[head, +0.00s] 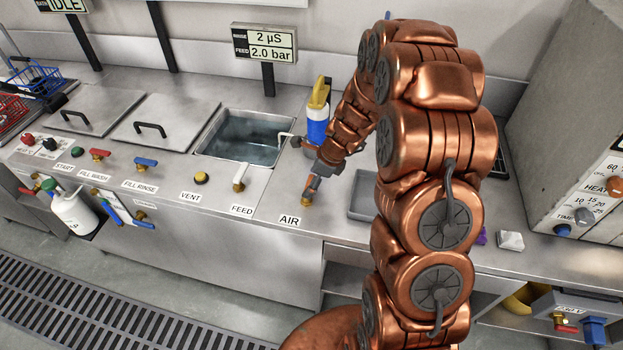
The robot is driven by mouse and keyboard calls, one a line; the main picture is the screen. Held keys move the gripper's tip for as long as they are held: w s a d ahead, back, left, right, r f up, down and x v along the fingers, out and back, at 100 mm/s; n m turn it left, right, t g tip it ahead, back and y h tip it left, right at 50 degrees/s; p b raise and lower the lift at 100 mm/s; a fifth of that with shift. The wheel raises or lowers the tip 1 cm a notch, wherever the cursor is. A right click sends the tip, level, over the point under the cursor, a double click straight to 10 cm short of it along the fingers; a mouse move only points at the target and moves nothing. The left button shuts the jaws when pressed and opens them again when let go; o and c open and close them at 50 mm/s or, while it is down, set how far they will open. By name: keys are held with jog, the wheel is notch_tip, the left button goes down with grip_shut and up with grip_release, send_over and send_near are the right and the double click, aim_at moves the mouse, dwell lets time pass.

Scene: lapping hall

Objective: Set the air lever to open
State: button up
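The air lever is at the front of the steel bench, just above the AIR label (289,219). Its brass fitting (305,214) shows, with a small orange-and-grey part rising from it. I cannot tell how much of that part is lever handle and how much is fingertip. My gripper (313,182) is at the end of my copper arm, low over the lever and touching it or very close. The fingers are small and partly hidden by the wrist, so their opening and any grip on the lever are unclear. The lever's exact setting is unclear too.
The white-handled FEED lever (240,177) and yellow VENT button (201,178) are left of the AIR lever. A water-filled basin (243,138) lies behind them. A blue, white and yellow object (317,118) stands behind my wrist. A grey tray (362,200) is to the right.

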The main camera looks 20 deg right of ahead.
jog(key=shift+w, duration=0.1)
dwell(0.3)
jog(key=o, duration=1.4)
jog(key=shift+o, duration=0.2)
jog(key=v, duration=1.2)
